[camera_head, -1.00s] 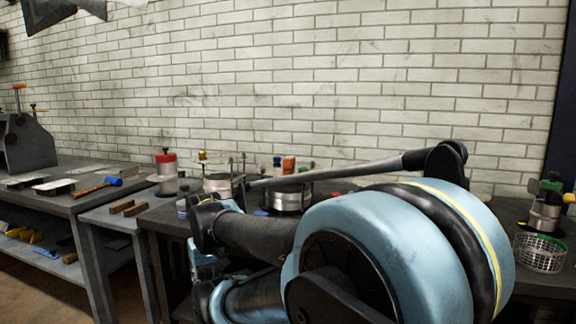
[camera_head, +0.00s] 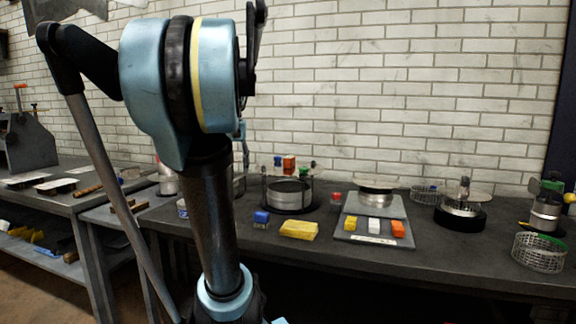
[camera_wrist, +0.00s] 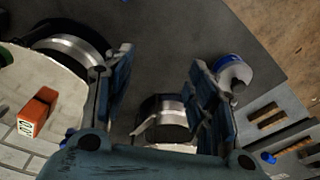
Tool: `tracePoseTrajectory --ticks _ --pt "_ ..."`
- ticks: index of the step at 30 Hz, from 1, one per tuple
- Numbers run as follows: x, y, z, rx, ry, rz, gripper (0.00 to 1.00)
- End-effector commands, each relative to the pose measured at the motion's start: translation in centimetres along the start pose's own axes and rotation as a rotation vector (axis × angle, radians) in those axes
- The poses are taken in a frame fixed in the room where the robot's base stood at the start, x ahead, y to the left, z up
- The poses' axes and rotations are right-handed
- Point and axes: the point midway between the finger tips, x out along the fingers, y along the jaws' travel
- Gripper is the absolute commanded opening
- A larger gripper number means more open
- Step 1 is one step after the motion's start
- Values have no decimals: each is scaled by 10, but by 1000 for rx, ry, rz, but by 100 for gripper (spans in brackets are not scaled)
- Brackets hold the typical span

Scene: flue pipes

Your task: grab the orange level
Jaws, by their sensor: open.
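No thing is clearly recognisable as an orange level. An orange-red box with a white label (camera_wrist: 37,112) shows at the left of the wrist view, outside my fingers. My gripper (camera_wrist: 157,98) is open and points down over the bench. A metal cylinder with a dark top (camera_wrist: 164,122) shows between its fingers; I see no contact. My gripper is hidden by my arm in the head view.
A blue-topped jar (camera_wrist: 233,73) is beside the right finger. The drum (camera_head: 288,194), a blue block (camera_head: 261,217), a yellow pad (camera_head: 299,230) and a scale (camera_head: 375,238) with yellow, white and orange blocks stand on the bench. A brick wall (camera_head: 400,90) closes the back.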

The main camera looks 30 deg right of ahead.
Motion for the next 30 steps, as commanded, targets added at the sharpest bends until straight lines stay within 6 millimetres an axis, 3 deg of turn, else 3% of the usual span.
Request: tracePoseTrajectory --ticks 1,6,15,18,23,30 --pt "-15 13 -20 38 -3 6 52" --pt "-57 57 -76 151 -13 22 52" --pt "-113 144 -150 330 -28 47 52" --pt "-123 166 -162 370 -31 52 52" --pt "-131 184 -172 403 -34 56 52" --pt "-106 188 -172 408 -35 56 52"
